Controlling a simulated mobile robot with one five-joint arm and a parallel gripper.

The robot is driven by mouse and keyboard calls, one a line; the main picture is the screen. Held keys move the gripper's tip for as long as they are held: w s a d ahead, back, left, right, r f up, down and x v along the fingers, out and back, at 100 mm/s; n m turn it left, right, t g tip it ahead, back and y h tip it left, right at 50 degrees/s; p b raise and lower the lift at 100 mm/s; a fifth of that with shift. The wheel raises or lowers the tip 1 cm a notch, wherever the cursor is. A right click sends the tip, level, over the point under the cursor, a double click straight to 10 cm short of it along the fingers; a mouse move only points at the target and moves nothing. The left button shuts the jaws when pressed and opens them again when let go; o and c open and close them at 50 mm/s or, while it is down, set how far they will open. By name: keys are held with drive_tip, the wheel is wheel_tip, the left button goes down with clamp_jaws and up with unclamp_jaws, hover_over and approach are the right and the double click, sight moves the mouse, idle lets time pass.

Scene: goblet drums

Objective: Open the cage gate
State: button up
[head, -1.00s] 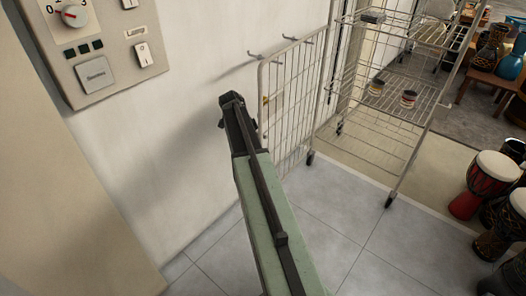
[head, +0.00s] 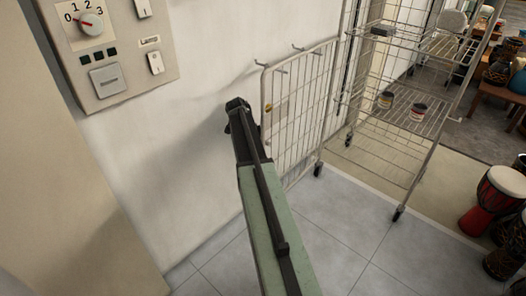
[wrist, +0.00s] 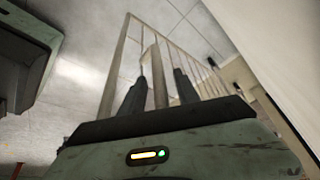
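The cage gate (head: 292,112) is a pale wire panel with a rounded frame, upright near the wall. Its far side is by the wire cage trolley (head: 386,150). A small yellowish label shows near its left edge. My gripper (head: 238,108) is at the gate's near left edge in the head view, where its fingertips are hard to make out. In the wrist view, my gripper (wrist: 160,88) has its two dark fingers apart, with an upright gate bar (wrist: 158,75) appearing between them. Gaps show on both sides of the bar; contact cannot be told.
A wall panel (head: 108,50) with a dial and switches is at the upper left. Goblet drums (head: 490,200) stand at the right. The tiled floor (head: 350,230) in front is clear.

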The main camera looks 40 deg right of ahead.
drive_tip(key=shift+r, duration=0.1)
drive_tip(key=p+v, duration=0.7)
drive_tip(key=shift+r, duration=0.3)
drive_tip(key=shift+a, duration=0.1)
drive_tip(key=s+a+f+n+t+y, duration=0.1)
drive_tip(key=s+a+n, duration=0.3)
drive_tip(key=a+n, duration=0.7)
drive_tip(key=s+a+n+t+y, duration=0.1)
drive_tip(key=s+a+n+y, duration=0.3)
drive_tip(key=a, duration=1.3)
drive_tip(key=s+a+f+n+h, duration=0.1)
drive_tip(key=s+a+n, duration=0.2)
drive_tip(key=a+n, duration=0.85)
wheel_tip(320, 180, up, 29)
drive_tip(key=w+a+m+p, duration=0.1)
drive_tip(key=m+p, duration=0.1)
drive_tip(key=p, duration=2.6)
drive_tip(key=shift+p, duration=0.4)
